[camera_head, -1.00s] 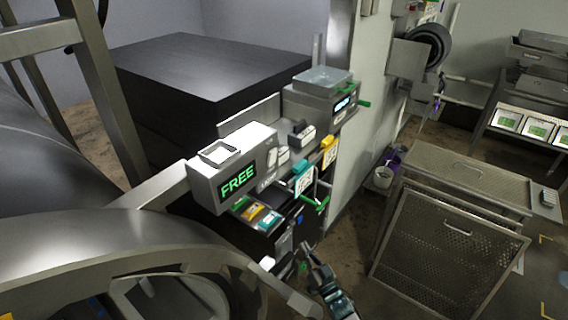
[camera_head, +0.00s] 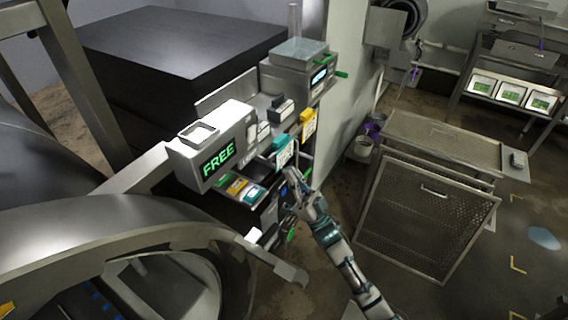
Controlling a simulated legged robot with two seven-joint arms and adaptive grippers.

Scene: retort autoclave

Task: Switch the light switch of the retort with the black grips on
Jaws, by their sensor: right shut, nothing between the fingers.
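The retort's large metal round opening (camera_head: 165,285) fills the lower left. Beside it, a grey control box (camera_head: 190,163) carries a green display reading FREE. Small light-coloured switches (camera_head: 263,131) sit on the right side of this box, above small lettering that I cannot read for certain. Which of them is the light switch, and the black grips, I cannot make out. My right gripper (camera_head: 291,178) is shut and empty, in front of the panel, right of and below the box, close to the hanging white tags. Whether it touches anything is unclear. My left gripper is out of view.
A second box (camera_head: 298,78) with a blue display stands behind. Yellow and teal tagged parts (camera_head: 307,117) hang between the boxes. A perforated metal cart (camera_head: 428,215) stands at the right. A large black block (camera_head: 185,50) is behind. Floor at the lower right is open.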

